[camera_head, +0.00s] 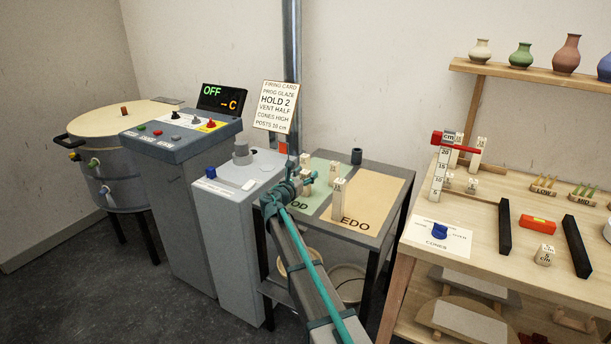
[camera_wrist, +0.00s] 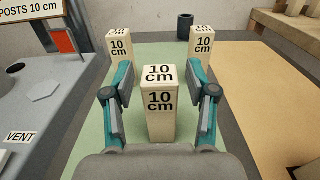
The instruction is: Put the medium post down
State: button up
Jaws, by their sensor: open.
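In the wrist view a cream post marked 10 cm (camera_wrist: 161,105) stands upright on the green area (camera_wrist: 82,125) of the metal table. My gripper (camera_wrist: 160,98) is open, with one teal-edged finger on each side of this post. A gap shows between the post and each finger. Two more 10 cm posts stand behind it, one at the left (camera_wrist: 121,46) and one at the right (camera_wrist: 201,42). In the head view my gripper (camera_head: 303,187) is over the table's left part and partly hides the posts there.
A dark cup (camera_head: 356,156) stands at the back. The grey control unit (camera_head: 230,200) is close on the left. A wooden bench (camera_head: 480,215) with more posts is at right.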

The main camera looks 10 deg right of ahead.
jog(key=b+v, duration=0.1)
jog(key=v, duration=1.1)
jog(key=shift+d+r, duration=0.1)
jog(key=shift+r, duration=0.05)
